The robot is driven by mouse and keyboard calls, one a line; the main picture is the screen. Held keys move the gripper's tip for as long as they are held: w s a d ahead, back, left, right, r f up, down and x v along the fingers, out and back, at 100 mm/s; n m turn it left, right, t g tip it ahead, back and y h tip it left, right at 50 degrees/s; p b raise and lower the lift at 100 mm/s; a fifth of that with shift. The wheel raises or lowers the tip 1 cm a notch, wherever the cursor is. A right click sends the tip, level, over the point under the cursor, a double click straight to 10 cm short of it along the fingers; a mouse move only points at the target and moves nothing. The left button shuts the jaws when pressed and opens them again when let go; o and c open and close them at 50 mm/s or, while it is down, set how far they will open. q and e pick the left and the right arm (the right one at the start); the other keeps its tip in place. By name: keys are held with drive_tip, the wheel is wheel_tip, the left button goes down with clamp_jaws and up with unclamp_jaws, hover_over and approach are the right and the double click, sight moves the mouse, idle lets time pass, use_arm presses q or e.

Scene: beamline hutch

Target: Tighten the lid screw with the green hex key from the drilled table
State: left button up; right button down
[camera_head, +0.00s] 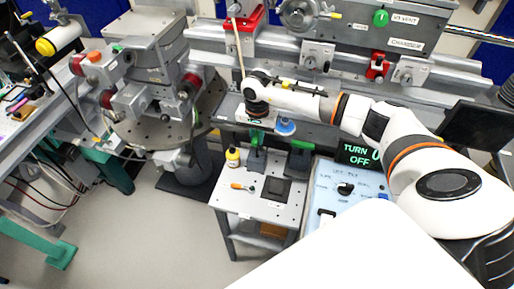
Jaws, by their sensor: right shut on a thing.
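My right gripper (257,108) reaches in from the right and points down over a pale box-like part (242,115) below the rail. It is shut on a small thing. A thin green bit, which I take for the green hex key (256,121), shows just under the fingertips; most of it is hidden. The lid screw cannot be made out under the gripper. A small drilled table (232,205) stands below and in front, with a dark tray (276,190) and an orange-handled tool (242,187) on it. My left gripper is out of view.
A blue-topped part (285,127) is close right of the gripper. A control panel (345,188) is at right. A round drilled plate (150,132) is at left.

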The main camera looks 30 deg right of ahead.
drive_tip(key=shift+r+p, duration=0.7)
drive_tip(key=shift+r, duration=0.7)
drive_tip(key=shift+a, duration=0.1)
idle(0.7)
